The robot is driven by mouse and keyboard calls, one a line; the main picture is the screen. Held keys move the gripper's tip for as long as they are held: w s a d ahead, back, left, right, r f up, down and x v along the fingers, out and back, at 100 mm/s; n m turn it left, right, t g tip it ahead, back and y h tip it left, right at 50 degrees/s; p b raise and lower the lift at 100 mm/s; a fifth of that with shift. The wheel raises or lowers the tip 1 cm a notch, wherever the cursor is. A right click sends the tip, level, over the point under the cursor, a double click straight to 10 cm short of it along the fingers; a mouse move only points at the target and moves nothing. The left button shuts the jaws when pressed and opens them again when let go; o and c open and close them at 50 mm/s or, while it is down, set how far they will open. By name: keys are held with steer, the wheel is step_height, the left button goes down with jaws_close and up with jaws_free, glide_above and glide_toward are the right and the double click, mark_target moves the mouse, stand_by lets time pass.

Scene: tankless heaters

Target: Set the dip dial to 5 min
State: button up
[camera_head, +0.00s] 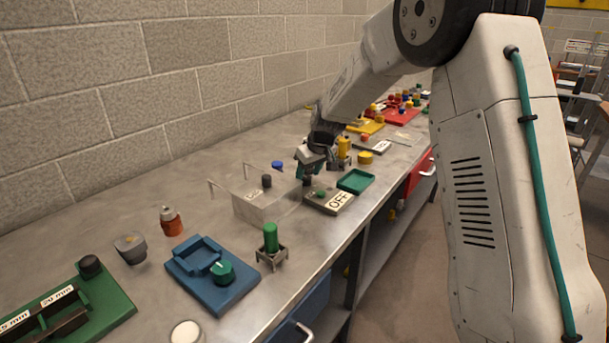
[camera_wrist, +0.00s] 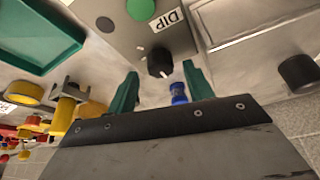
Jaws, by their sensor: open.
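The dip dial (camera_wrist: 160,63) is a small black knob with a short white mark, on a grey panel beside a white label reading DIP (camera_wrist: 167,20). Its white mark points toward the bottom of the wrist view, slightly right. No time marks are readable. The panel (camera_head: 335,209) shows in the head view with an OFF label and a green button (camera_head: 320,193). My gripper (camera_wrist: 160,80) is open, its two green fingers on either side of the dial and apart from it in the picture. In the head view my gripper (camera_head: 308,172) hangs over the panel's back edge.
A green tray (camera_head: 356,181) and yellow parts (camera_head: 365,157) lie to the right. A blue object (camera_wrist: 179,92) stands behind the dial. A block wall backs the bench.

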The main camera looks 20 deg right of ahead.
steer(key=shift+w+a+f, duration=0.15)
steer(key=shift+w+f, duration=0.1)
steer(key=shift+f, duration=0.3)
